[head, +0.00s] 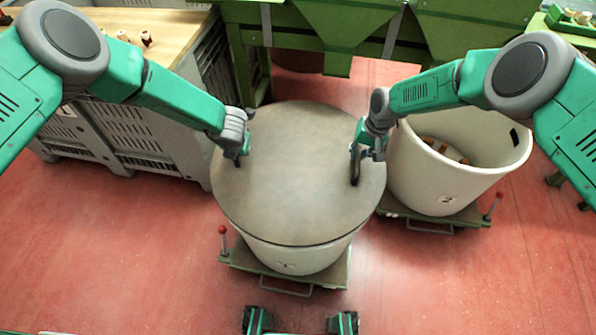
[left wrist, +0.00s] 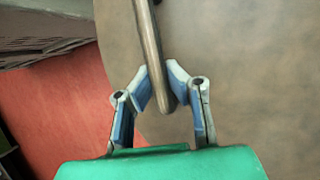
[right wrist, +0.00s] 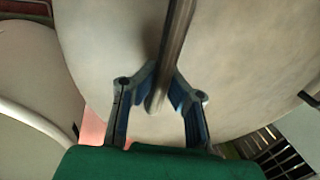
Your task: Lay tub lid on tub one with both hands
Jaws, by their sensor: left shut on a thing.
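The tub lid (head: 295,205) is a wide grey-brown disc, roughly level over tub one (head: 300,258), a cream tub whose mouth it hides. I cannot tell whether the lid rests on the rim or is a little above it. My left gripper (head: 238,160) is shut on the bar handle at the lid's left side; the handle (left wrist: 150,45) runs between its fingers. My right gripper (head: 358,155) has its fingers closed around the right bar handle (right wrist: 175,40). The right handle also shows in the head view (head: 355,170).
Tub two (head: 440,185), open with stoppers inside, stands close on the right. A grey crate (head: 130,135) with a wooden top is at left, and green machinery (head: 340,30) is behind. Tub one stands on a green dolly (head: 285,280). Red floor is clear in front.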

